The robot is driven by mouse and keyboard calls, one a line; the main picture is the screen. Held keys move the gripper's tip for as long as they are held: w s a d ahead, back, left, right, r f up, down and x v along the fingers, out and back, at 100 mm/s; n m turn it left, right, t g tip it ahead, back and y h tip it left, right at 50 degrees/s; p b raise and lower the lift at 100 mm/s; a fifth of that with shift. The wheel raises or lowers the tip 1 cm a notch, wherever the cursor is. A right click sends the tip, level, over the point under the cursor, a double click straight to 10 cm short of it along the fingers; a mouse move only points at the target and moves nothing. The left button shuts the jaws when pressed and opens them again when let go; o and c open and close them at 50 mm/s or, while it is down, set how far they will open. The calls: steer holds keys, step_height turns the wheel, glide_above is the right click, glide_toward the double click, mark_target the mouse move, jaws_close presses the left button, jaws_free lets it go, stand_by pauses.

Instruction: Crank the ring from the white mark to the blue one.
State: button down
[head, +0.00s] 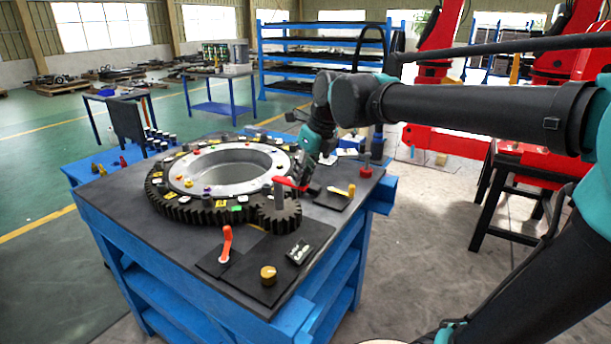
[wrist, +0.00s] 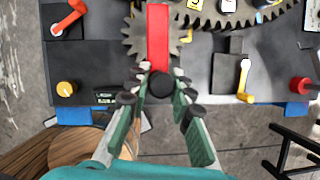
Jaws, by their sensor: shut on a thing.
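A dark toothed ring (head: 180,205) with a pale inner band lies flat on the bench top. Coloured blocks and pegs sit around it; I cannot tell the white mark from the blue one for sure. A small dark pinion (head: 279,219) meets the ring at its near right side. A red crank arm (wrist: 158,35) runs over the pinion and also shows in the head view (head: 289,183). It ends in a black knob (wrist: 162,86). My gripper (wrist: 162,77) is shut on this knob, its fingers on either side. In the head view my gripper hides the knob.
An orange lever (head: 227,243), a yellow knob (head: 268,275) and a yellow-handled lever (head: 350,191) stand on the bench near the pinion. A red knob (head: 366,170) is at the right corner. A dark upright panel (head: 128,126) stands behind left.

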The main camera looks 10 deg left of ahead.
stand_by(0.3)
steer(key=c, duration=1.3)
jaws_free()
steer(key=v, duration=1.2)
steer(key=shift+a, duration=0.15)
